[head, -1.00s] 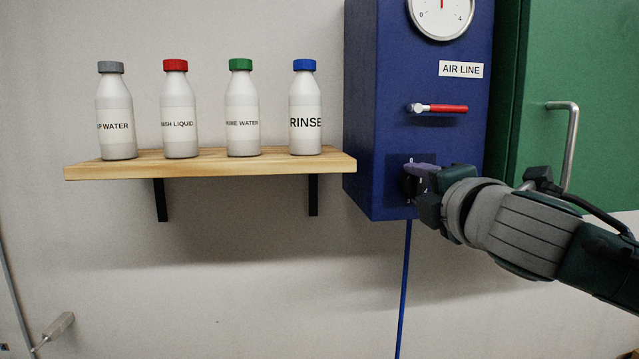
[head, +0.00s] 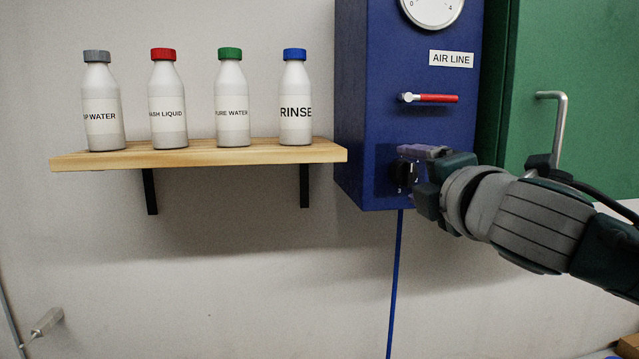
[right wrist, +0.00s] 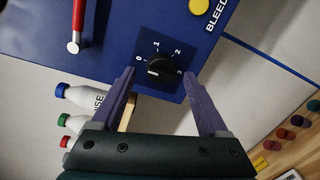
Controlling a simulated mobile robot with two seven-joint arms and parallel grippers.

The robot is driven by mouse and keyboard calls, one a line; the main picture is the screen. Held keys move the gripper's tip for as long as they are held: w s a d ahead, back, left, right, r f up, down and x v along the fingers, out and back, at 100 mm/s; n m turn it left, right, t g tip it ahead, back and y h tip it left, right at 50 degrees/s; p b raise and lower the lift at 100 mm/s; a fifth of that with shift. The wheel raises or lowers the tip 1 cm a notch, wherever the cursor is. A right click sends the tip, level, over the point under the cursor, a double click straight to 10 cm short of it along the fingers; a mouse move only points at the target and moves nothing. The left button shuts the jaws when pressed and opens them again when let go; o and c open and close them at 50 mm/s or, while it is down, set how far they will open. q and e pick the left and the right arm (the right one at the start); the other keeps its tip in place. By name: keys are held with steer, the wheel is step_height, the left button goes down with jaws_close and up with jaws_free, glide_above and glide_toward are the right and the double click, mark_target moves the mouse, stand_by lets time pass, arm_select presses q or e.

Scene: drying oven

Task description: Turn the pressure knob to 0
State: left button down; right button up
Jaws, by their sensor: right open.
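The pressure knob (right wrist: 160,67) is black, on a dark square plate with the numbers 0 to 3 around it. In the right wrist view its white mark lies on the side toward the 0, slightly below it. In the head view the knob (head: 405,174) sits low on the blue box, partly hidden by my right gripper. My right gripper (right wrist: 159,73) is open, its two purple fingers on either side of the knob with visible gaps. It also shows in the head view (head: 418,168), just in front of the box. My left gripper is not in view.
The blue AIR LINE box (head: 380,110) carries a gauge (head: 432,10) and a red-handled lever (head: 435,98) above the knob. A green cabinet with a metal handle (head: 561,120) stands at right. Several bottles stand on a wooden shelf (head: 200,156) at left.

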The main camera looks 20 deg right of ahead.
steer(key=b+v, duration=0.3)
steer(key=v, duration=0.5)
steer(key=s+a+f+m+g+y+p, duration=0.1)
steer(key=s+a+f+m+g, duration=0.1)
steer(key=s+f+m+g, duration=0.45)
steer(key=s+a+f+m+g+y+p, duration=0.15)
steer(key=s+f+m, duration=0.3)
steer(key=f, duration=0.45)
steer(key=s+a+f+m+g+y, duration=0.1)
steer(key=s+a+f+m+g, duration=0.1)
steer(key=s, duration=0.4)
steer(key=s+a+f+m+g+y, duration=0.1)
steer(key=s+a+f+m+g, duration=0.2)
steer(key=s+a, duration=0.2)
steer(key=shift+s+a+f, duration=0.25)
steer(key=shift+s, duration=0.6)
